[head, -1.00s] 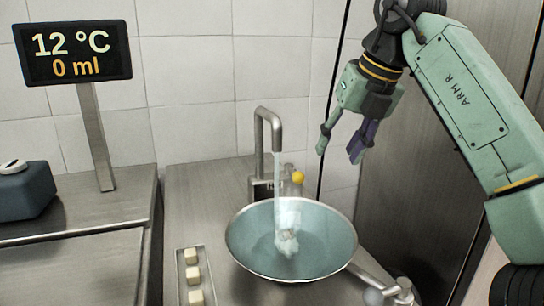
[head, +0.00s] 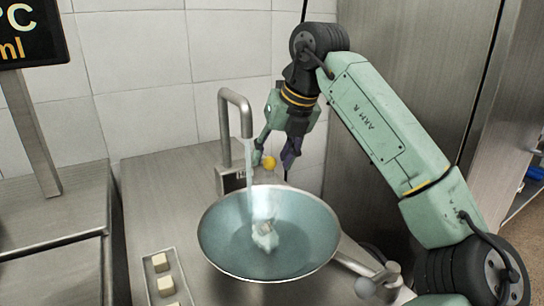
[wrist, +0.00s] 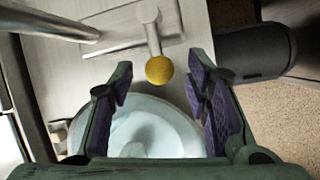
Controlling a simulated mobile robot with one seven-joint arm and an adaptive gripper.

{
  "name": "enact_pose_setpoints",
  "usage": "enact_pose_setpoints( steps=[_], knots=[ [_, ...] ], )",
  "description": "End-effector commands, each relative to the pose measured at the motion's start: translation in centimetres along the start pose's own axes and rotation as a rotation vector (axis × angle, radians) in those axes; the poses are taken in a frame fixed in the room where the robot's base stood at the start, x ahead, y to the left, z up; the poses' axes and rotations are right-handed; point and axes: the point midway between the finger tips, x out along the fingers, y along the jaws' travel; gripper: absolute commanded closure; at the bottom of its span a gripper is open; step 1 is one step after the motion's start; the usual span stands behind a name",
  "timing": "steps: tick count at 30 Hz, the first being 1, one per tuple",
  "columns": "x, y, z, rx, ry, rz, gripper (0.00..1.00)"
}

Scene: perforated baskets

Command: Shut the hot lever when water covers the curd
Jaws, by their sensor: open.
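The tap (head: 236,98) pours a stream of water into a wide, shallow bowl (head: 213,256). A white lump of curd (head: 265,240) sits in the middle of the bowl, under the stream; I cannot tell whether water covers it. The lever's yellow knob (head: 269,163) is by the tap's base. My gripper (head: 275,155) is open at the knob. In the wrist view the yellow knob (wrist: 159,69) shows between the two open fingers (wrist: 158,78), with no clear contact. The label near the lever is partly hidden.
A tray (head: 152,293) with pale cubes stands left of the bowl. A display (head: 32,35) is cut off at the left edge, so its numbers are out of view. A side pipe (head: 357,264) with a valve is right of the bowl. A steel cabinet stands behind my arm.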

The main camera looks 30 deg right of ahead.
Motion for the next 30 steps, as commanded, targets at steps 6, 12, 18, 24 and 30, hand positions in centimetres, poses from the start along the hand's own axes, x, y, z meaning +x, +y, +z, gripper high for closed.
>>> enact_pose_setpoints(
  steps=[6,12,18,24,30],
  knots=[
    [1.01,0.03,-0.03,0.0,0.001,0.001,0.56],
    [1.0,0.03,-0.03,0.0,0.001,0.0,0.56],
    [0.98,0.02,-0.02,0.0,0.001,0.0,0.69],
    [0.96,0.02,-0.02,0.0,0.001,0.0,0.83],
    [0.96,0.01,-0.02,0.0,0.001,0.0,0.96]
  ],
)
